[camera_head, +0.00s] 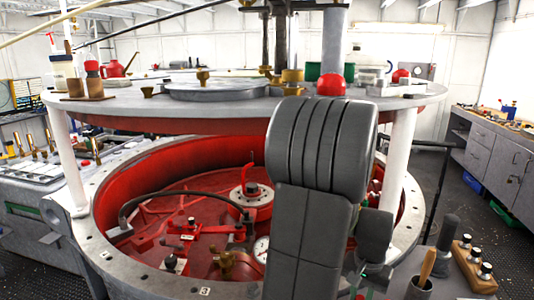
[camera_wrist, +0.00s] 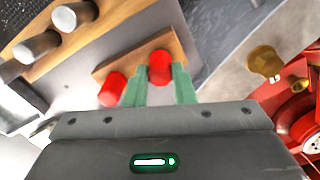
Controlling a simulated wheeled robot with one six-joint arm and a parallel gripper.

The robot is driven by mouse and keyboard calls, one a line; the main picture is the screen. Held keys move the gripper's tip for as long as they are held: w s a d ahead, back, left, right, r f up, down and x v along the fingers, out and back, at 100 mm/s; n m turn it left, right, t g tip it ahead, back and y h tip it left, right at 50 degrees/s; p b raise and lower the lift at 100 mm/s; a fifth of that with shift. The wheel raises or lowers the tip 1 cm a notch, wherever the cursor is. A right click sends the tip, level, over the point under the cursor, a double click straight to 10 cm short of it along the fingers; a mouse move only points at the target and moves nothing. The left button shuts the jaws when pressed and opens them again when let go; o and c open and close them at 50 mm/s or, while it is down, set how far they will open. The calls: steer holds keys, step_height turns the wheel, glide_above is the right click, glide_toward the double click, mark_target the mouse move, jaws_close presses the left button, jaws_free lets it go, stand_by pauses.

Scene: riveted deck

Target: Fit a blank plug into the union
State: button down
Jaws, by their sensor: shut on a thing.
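My gripper (camera_wrist: 160,78) shows in the wrist view with its two green fingers around a red blank plug (camera_wrist: 159,67). The plug is at or just above a small wooden block (camera_wrist: 120,62); I cannot tell whether they touch. A second red plug (camera_wrist: 113,90) is at the block's near left end, outside the fingers. A brass fitting (camera_wrist: 264,62), perhaps the union, is to the right of the gripper, apart from it.
A wooden rack with several knobs (camera_wrist: 45,48) lies at upper left; the rack (camera_head: 478,268) also shows in the head view, near upright handles (camera_head: 428,265). The red well (camera_head: 150,222) holds hoses and brass parts. A round grey top (camera_head: 130,112) stands above it on white posts.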

steer(key=shift+r+p, duration=1.6)
steer(key=shift+r, duration=0.5)
